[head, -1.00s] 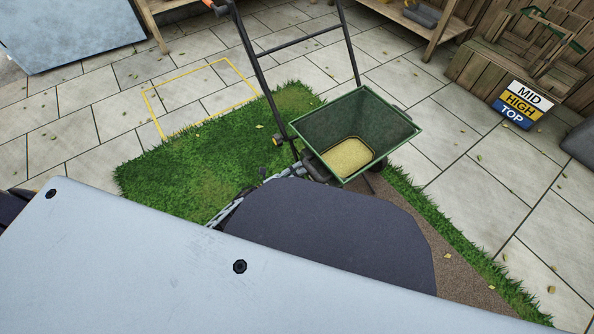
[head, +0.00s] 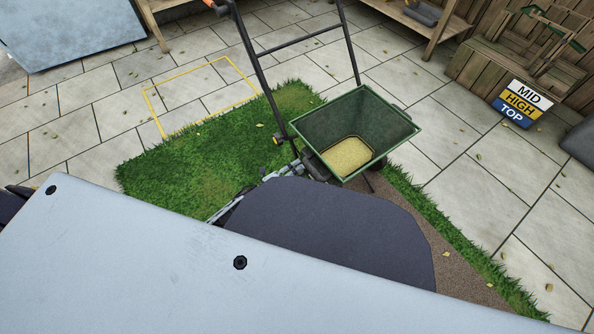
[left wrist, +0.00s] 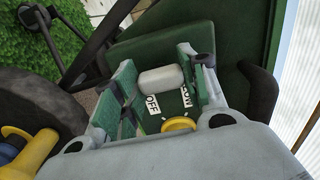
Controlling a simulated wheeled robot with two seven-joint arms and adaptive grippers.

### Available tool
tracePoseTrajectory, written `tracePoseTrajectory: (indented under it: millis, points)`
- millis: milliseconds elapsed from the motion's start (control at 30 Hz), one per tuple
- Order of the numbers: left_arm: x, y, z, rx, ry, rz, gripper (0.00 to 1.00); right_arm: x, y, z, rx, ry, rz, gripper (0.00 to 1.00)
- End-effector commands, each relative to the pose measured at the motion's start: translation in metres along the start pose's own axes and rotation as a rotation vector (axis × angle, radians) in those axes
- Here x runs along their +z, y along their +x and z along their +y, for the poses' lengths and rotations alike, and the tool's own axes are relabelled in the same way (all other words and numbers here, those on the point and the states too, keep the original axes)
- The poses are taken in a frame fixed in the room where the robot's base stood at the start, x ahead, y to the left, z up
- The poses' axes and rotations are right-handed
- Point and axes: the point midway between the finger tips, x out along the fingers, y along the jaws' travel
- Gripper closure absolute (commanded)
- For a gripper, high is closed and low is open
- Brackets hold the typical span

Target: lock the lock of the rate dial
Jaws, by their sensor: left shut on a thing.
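The spreader stands on the grass with its green hopper (head: 355,125) open upward. In the left wrist view, a green panel (left wrist: 172,141) carries one label reading OFF (left wrist: 152,104) and another whose end reads ON. A pale grey, rounded cylinder (left wrist: 161,80) sits above the labels, and a yellow rounded part (left wrist: 178,124) shows below them. My left gripper (left wrist: 163,70) has its fingers on either side of the grey cylinder and is shut on it. In the head view, my dark arm link hides most of this gripper and the panel. My right gripper is not in view.
The spreader's black handle (head: 256,75) rises to the back left. A yellow frame outline (head: 200,95) lies on the paving. A wheel (left wrist: 35,115) is close left of the gripper.

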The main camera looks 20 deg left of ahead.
Motion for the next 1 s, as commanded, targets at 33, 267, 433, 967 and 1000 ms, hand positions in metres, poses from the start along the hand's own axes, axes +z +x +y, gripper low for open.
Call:
tracePoseTrajectory:
  millis: [33, 267, 433, 967, 1000]
  points:
    - [0.0, -0.001, 0.001, 0.001, -0.004, -0.001, 0.53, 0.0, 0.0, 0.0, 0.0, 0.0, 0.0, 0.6]
    - [0.0, 0.0, 0.001, 0.001, -0.002, 0.0, 0.36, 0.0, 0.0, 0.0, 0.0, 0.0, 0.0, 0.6]
    - [0.0, 0.0, 0.0, 0.0, -0.001, 0.0, 0.36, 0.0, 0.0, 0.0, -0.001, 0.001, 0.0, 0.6]
    - [-0.001, -0.027, 0.001, 0.002, -0.001, 0.0, 0.36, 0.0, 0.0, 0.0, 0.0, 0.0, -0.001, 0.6]
    - [-0.001, -0.031, 0.001, 0.002, -0.001, 0.0, 0.36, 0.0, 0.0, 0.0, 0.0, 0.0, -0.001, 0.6]
